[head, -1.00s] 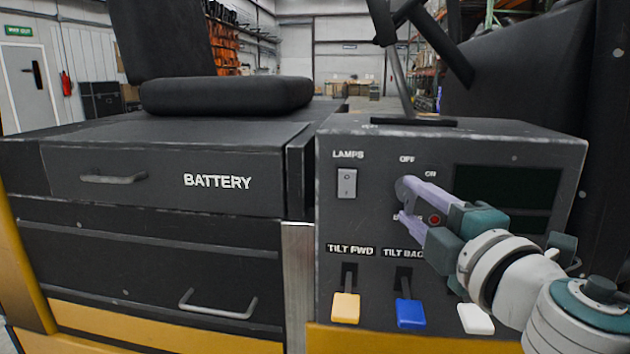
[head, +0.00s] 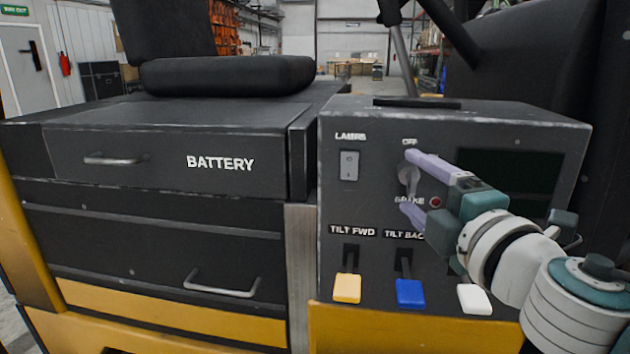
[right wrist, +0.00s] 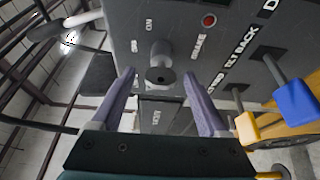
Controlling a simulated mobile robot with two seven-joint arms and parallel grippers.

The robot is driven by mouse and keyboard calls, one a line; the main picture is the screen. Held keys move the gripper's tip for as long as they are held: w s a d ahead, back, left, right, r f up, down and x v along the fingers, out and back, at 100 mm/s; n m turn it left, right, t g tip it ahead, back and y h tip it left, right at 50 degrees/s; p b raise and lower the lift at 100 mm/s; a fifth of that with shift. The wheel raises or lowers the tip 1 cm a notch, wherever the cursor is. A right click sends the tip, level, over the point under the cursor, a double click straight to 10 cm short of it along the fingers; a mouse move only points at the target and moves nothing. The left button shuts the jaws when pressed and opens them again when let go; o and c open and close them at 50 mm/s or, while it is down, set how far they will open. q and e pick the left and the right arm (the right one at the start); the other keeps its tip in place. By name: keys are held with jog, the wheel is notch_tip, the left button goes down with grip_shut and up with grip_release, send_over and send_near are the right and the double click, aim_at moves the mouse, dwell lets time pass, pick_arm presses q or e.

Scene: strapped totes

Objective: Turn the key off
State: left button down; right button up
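The key (head: 406,174) is a small grey knob on the dark control panel, just below the OFF label (head: 410,142). In the right wrist view the key (right wrist: 160,74) stands out from the panel, with the ON and OFF labels nearby. I cannot tell which label it points to. My right gripper (head: 408,181) is open, with one purple finger above the key and the other below it. In the right wrist view the fingers are on both sides of the key, with visible gaps. The ON label is hidden behind the upper finger in the head view. My left gripper is not in view.
A lamps switch (head: 349,165) is left of the key. A red button (head: 435,202) lies lower right. Yellow (head: 347,288), blue (head: 410,293) and white (head: 474,299) levers project below. A battery drawer (head: 140,155) with a handle is at the left.

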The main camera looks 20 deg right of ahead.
jog(key=s+a+b, duration=0.1)
jog(key=s+b, duration=0.1)
jog(key=s, duration=0.8)
jog(key=shift+a, duration=0.3)
